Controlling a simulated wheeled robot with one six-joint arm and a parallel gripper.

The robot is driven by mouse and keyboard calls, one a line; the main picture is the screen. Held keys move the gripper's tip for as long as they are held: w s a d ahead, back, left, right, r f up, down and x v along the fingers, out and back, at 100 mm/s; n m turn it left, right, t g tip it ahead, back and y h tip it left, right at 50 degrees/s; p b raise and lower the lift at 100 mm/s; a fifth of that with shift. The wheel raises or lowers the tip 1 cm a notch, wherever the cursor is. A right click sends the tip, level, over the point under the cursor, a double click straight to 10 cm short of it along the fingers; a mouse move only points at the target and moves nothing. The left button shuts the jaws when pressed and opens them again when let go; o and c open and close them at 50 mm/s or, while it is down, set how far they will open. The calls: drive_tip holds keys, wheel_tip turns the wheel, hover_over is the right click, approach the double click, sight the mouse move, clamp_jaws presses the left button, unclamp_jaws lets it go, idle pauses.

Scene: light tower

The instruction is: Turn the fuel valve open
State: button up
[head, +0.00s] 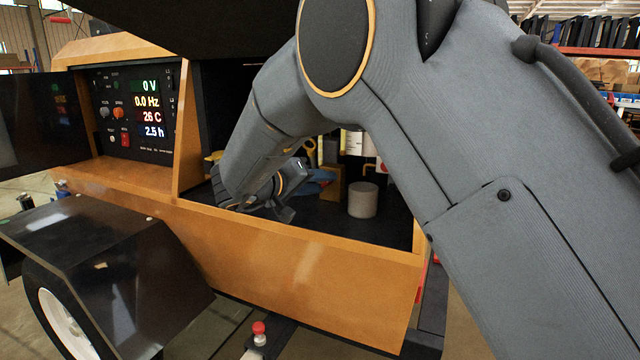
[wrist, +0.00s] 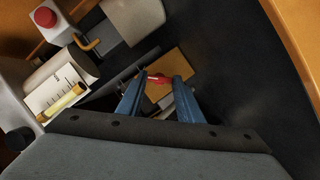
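A small red piece that looks like the fuel valve's handle (wrist: 158,79) shows in the wrist view, in front of a tan block (wrist: 182,66). My gripper (wrist: 160,76) is open, with one blue-grey finger on each side of the red piece. I cannot tell whether either finger touches it. In the head view my gripper (head: 284,205) is low inside the open bay of the orange machine (head: 290,265). The valve cannot be made out there, as my arm covers much of the bay.
A grey cylinder (head: 362,200) stands right of my gripper in the bay. The wrist view shows a red knob (wrist: 46,17), a yellow bent handle (wrist: 86,43) and a yellow tube (wrist: 65,103) at the left. The bay's orange edge (wrist: 300,35) is at the right.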

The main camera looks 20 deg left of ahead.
drive_tip(key=c, duration=0.5)
drive_tip(key=shift+o, duration=0.2)
drive_tip(key=shift+r+p, duration=0.1)
drive_tip(key=shift+p, duration=0.4)
drive_tip(key=p, duration=0.2)
drive_tip(key=m+y+p, duration=0.1)
drive_tip(key=p, duration=0.1)
drive_tip(key=shift+s+d+r+m, duration=0.1)
drive_tip(key=shift+d+r+m, duration=0.1)
drive_tip(key=shift+m, duration=0.1)
drive_tip(key=m+y+p, duration=0.1)
drive_tip(key=m+p, duration=0.1)
drive_tip(key=p, duration=0.2)
drive_tip(key=shift+f+m+g+y, duration=0.15)
drive_tip(key=shift+m+g+y, duration=0.15)
drive_tip(key=shift+y, duration=0.1)
drive_tip(key=o, duration=1.1)
